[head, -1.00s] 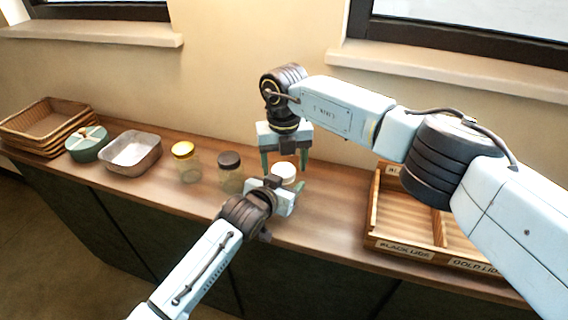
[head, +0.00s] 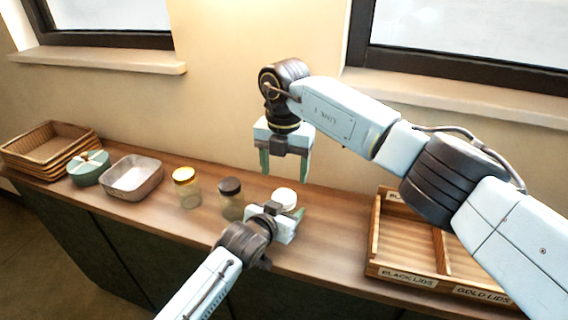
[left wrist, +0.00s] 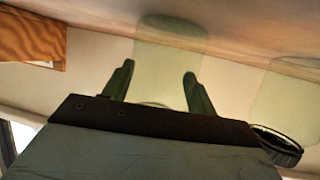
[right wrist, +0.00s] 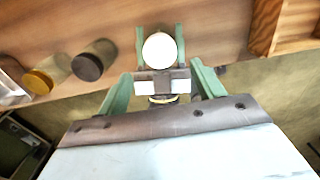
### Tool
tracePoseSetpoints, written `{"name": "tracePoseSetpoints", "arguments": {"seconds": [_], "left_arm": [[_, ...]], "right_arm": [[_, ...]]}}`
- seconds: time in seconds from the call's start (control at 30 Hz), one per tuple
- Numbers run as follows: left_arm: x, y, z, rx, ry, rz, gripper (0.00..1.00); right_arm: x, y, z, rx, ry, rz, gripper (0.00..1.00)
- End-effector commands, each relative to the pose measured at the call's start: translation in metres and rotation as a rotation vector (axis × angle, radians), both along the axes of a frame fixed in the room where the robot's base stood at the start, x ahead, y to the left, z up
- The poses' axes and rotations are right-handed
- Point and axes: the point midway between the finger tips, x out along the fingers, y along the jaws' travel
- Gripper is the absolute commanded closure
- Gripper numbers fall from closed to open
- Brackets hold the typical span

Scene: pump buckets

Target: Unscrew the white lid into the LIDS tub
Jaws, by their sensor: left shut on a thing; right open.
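The white lid (head: 284,197) sits at the top of a clear jar (left wrist: 165,75) on the counter; whether it is loose I cannot tell. My left gripper (head: 287,222) is shut on this jar, one finger on each side below the lid. In the right wrist view the white lid (right wrist: 160,50) shows between the left fingers. My right gripper (head: 285,168) is open and empty, pointing down above the lid, apart from it. A bare metal tub (head: 137,190) stands at the left, with no readable label; I cannot confirm it is the LIDS tub.
A gold-lidded jar (head: 186,188) and a black-lidded jar (head: 230,198) stand left of the held jar. A wooden tray (head: 445,262) at the right has compartments marked BLACK LIDS and GOLD LIDS. A green round box (head: 88,170) and stacked baskets (head: 45,150) fill the far left.

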Motion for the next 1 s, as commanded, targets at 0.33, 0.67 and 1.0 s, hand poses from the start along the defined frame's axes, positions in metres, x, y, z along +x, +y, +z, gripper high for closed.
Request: {"name": "tracePoseSetpoints", "arguments": {"seconds": [0.33,0.67,1.0], "left_arm": [[0.0,0.0,-0.001,0.001,0.002,0.0,1.0],[0.0,0.0,-0.001,0.001,0.002,0.0,1.0],[0.0,0.0,-0.001,0.001,0.002,0.0,1.0]], "right_arm": [[0.0,0.0,-0.054,0.001,0.002,0.002,0.33],[0.0,0.0,-0.069,0.0,0.0,0.004,0.33],[0.0,0.0,-0.069,0.0,0.0,0.005,0.58]]}}
